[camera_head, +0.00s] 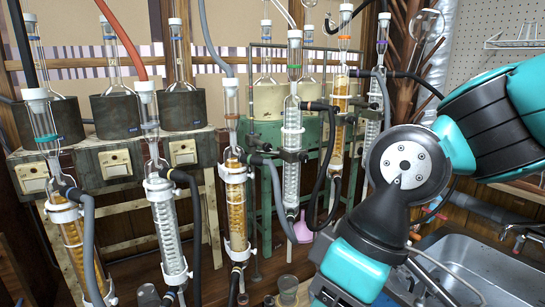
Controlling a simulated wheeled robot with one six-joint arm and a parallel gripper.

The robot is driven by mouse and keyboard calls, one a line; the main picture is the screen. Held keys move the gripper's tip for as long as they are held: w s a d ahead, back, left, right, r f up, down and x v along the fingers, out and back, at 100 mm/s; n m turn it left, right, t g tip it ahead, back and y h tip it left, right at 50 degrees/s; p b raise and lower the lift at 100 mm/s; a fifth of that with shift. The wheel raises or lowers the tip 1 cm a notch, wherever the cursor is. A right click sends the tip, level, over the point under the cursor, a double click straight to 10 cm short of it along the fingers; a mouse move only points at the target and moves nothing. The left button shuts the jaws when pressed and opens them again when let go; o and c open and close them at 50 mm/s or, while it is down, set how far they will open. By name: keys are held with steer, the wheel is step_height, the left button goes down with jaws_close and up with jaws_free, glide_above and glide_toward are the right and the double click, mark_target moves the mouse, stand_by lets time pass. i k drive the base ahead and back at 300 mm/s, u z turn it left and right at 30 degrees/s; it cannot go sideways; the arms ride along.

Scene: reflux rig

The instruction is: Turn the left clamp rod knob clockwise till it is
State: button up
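Several upright glass condensers stand across the left and middle, held by dark clamps. One dark clamp (291,155) grips the clear coil condenser (292,125) in the middle. A small dark knob-like part (266,147) shows just left of it. I cannot tell which part is the left clamp rod knob, or how far it is turned. My teal and black arm comes in from the right and reaches down to the bottom edge. Its gripper is not visible; the arm's lower end is cut off there.
An amber-filled condenser (236,190) and another clear coil condenser (163,215) stand at the left, with grey and black hoses hanging between them. Heating mantles (116,115) sit on a rack behind. A metal sink (478,270) is at the lower right. Small glass vessels (288,287) stand low in the middle.

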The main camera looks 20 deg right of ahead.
mark_target(267, 146)
steer(key=u, duration=0.7)
steer(key=i, duration=0.5)
steer(key=z, duration=1.95)
